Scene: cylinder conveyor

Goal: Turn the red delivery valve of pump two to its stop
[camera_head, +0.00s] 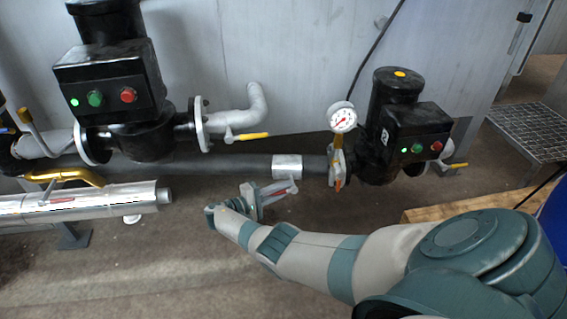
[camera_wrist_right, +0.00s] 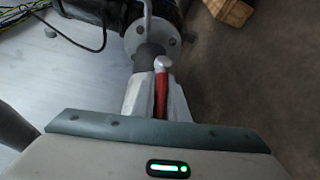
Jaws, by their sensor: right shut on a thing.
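My right gripper (camera_head: 290,187) is at the middle of the head view, low in front of the dark horizontal pipe. In the right wrist view it (camera_wrist_right: 158,85) is shut on a red lever (camera_wrist_right: 162,92), which lies between the two pale fingers. A rounded pale metal end (camera_wrist_right: 164,62) of the valve shows just beyond the fingertips, near a grey pipe and flange. In the head view, a little red shows between the fingers, and the valve body is hard to make out. The black pump on the right (camera_head: 395,130) has a small white mark. My left gripper is not in view.
Another black pump (camera_head: 110,85) stands at the left. A pressure gauge (camera_head: 342,117) and an orange handle (camera_head: 338,184) are right of the gripper. Yellow levers (camera_head: 253,136) and a silver-clad pipe (camera_head: 110,203) are near. Open floor lies below the gripper.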

